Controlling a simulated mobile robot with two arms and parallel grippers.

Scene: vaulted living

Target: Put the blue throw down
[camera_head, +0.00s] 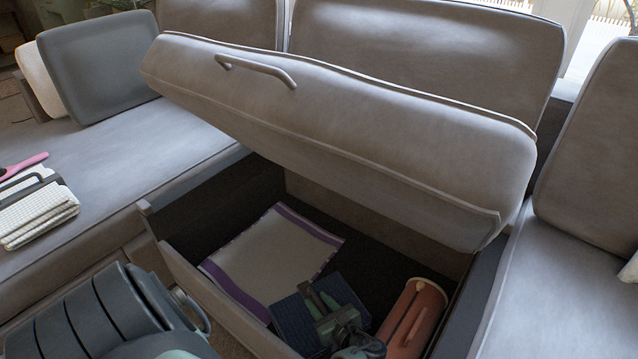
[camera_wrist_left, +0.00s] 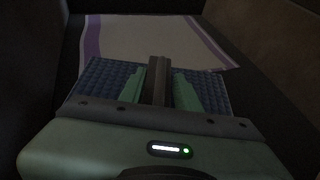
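The blue throw (camera_head: 298,318) is a dark blue, textured folded piece lying on the floor of the open sofa compartment (camera_head: 208,296). It also shows in the left wrist view (camera_wrist_left: 103,75), with a brown upright strip across its middle. My left gripper (camera_head: 318,300) is down inside the compartment, over the throw. In the left wrist view its two green fingers (camera_wrist_left: 160,85) stand apart, one on each side of the brown strip, with narrow gaps to it. The gripper body hides the near part of the throw. My right gripper is in neither view.
A white cloth with purple edges (camera_head: 275,250) lies behind the throw, and a red roll (camera_head: 412,318) lies to its right. The raised seat lid (camera_head: 340,120) hangs over the compartment. A folded white cloth (camera_head: 38,212) lies on the left seat.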

